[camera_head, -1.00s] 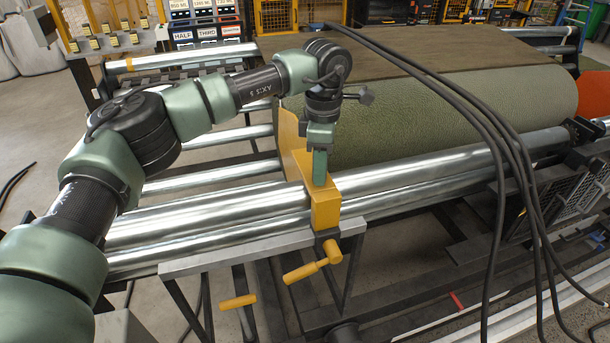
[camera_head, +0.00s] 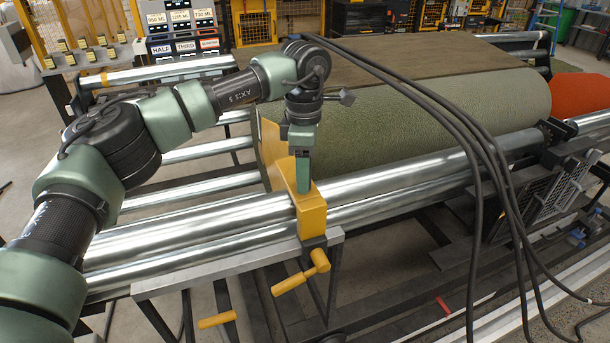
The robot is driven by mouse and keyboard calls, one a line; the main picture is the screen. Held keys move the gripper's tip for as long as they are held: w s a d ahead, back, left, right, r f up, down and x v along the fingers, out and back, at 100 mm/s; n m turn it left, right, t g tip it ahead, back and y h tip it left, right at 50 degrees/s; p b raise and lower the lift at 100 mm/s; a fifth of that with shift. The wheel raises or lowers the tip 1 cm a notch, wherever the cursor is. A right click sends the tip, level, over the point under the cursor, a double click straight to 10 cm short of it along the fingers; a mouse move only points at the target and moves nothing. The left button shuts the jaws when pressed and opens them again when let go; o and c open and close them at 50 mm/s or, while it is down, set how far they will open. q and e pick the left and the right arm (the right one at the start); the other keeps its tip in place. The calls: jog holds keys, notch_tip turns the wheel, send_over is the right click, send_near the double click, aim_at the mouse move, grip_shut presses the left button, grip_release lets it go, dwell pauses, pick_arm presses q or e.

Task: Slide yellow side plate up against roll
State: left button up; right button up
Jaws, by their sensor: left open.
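The yellow side plate (camera_head: 273,153) stands at the left end of the green turf roll (camera_head: 400,118). Its yellow block (camera_head: 312,212) sits over the silver rollers (camera_head: 200,225). The plate looks close to the roll's end, but I cannot tell if they touch. My left gripper (camera_head: 302,175) points down at the top of the yellow block, its fingers beside the plate. It is open; whether its fingers touch the plate is unclear. My left arm comes in from the left. My right gripper is not in view.
A yellow-handled clamp (camera_head: 302,275) hangs below the block at the front rail (camera_head: 235,262). Black cables (camera_head: 475,160) drape over the roll and rollers. A red-orange roll (camera_head: 580,100) lies at the right. The rollers left of the plate are bare.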

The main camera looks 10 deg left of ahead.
pick_arm(q)
notch_tip(320, 180, up, 6)
jog(key=shift+f+b, duration=0.15)
jog(key=shift+b, duration=0.7)
jog(key=shift+r, duration=0.65)
jog(key=shift+r, duration=0.1)
